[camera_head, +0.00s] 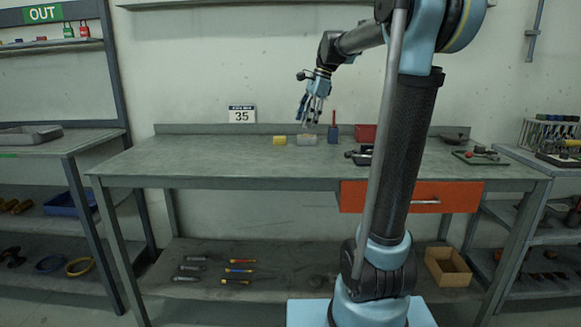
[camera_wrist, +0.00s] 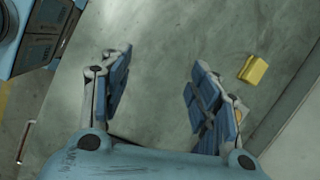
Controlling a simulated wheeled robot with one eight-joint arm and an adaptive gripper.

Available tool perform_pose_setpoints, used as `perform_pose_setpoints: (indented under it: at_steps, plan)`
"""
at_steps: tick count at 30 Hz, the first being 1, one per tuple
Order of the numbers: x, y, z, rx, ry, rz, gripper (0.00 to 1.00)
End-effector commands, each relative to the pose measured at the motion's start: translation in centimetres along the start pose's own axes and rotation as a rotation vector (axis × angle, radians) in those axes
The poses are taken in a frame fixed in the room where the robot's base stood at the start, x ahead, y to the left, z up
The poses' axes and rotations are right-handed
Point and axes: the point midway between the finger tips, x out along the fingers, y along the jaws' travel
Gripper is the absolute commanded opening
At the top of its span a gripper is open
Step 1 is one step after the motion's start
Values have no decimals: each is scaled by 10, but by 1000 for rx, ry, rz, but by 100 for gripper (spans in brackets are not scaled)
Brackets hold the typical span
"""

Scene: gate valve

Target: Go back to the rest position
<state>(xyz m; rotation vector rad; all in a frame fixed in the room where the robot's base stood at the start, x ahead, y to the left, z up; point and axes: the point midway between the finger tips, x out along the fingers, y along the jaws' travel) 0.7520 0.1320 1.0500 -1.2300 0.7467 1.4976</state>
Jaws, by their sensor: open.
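My gripper (camera_head: 314,112) hangs from my arm above the back part of the workbench (camera_head: 200,160), with its fingers pointing down. In the wrist view my gripper (camera_wrist: 158,85) has its two blue-padded fingers wide apart and nothing between them. A yellow block (camera_head: 280,140) lies on the bench just left of and below the gripper; it also shows in the wrist view (camera_wrist: 254,70), right of the fingers. A small pale container (camera_head: 306,139) stands below the gripper.
A blue upright item (camera_head: 333,133) and a red bin (camera_head: 365,132) stand near the bench's back edge. Dark items lie behind my arm, and a dark tray (camera_head: 480,156) is at the right. An orange drawer (camera_head: 455,196) hangs under the top. The bench's left half is clear.

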Motion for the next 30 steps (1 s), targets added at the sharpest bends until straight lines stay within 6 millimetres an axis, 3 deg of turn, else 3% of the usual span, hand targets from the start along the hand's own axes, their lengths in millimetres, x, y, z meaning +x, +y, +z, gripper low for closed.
perform_pose_setpoints:
  at_steps: [3,14,23,30]
  plan:
    - [9,40,-8,-113,32,-6,56]
    - [53,155,-34,-481,137,5,56]
    - [107,248,-57,-790,223,48,56]
    - [160,317,-77,-1036,284,106,56]
